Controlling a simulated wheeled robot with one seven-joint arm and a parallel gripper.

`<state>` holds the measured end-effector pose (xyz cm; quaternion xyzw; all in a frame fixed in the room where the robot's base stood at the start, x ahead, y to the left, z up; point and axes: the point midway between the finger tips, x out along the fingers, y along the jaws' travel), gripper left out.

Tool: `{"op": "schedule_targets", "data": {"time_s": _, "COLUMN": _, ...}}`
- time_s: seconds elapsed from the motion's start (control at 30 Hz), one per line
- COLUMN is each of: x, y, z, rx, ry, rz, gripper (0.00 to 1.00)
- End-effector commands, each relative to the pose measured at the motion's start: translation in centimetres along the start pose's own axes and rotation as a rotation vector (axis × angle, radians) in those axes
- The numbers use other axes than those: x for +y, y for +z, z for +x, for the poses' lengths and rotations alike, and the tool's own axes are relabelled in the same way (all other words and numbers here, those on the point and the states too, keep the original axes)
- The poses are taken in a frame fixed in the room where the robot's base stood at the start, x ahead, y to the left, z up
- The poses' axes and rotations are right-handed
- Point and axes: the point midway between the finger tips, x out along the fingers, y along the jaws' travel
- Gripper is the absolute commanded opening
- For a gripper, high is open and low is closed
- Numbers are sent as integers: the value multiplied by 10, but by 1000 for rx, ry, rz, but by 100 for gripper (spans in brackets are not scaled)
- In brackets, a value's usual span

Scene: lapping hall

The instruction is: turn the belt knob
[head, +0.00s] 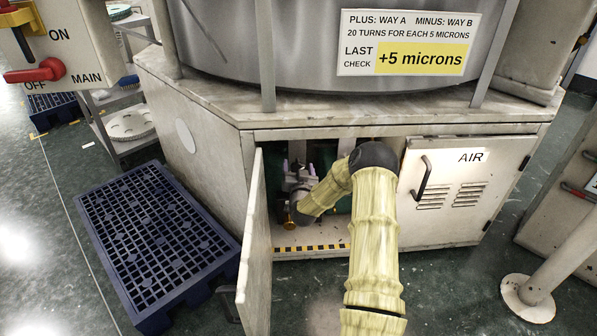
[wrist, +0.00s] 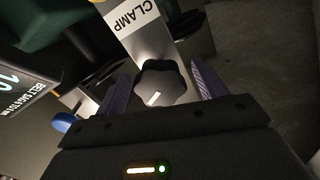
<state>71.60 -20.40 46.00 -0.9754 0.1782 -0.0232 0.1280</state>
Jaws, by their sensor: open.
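My gripper (head: 298,170) reaches through the open cabinet doorway under the machine. In the wrist view my gripper (wrist: 160,72) is open, with one purple finger on each side of a black lobed knob (wrist: 162,80). The knob has a pale pointer mark. Gaps show between it and the fingers, and I cannot tell how deep it sits between them. The knob is by a pale metal plate (wrist: 138,38) labelled CLAMP. A dark panel (wrist: 22,88) with a partly cut "BELT SAG" label is at the left. I cannot make out the knob in the head view.
The open cabinet door (head: 256,245) stands left of my arm. The closed AIR door (head: 462,190) is on the right. A blue pallet (head: 155,240) lies on the floor at left. A blue round part (wrist: 64,122) is left of my gripper. A sign (head: 408,43) reads "+5 microns".

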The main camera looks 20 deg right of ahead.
Motion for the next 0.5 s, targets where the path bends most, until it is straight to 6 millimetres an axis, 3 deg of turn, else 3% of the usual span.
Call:
{"op": "schedule_targets", "data": {"time_s": 0.27, "x": 0, "y": 0, "z": 2, "rx": 0, "ry": 0, "rz": 0, "gripper": 71}}
{"op": "schedule_targets", "data": {"time_s": 0.5, "x": 0, "y": 0, "z": 2, "rx": 0, "ry": 0, "rz": 0, "gripper": 26}}
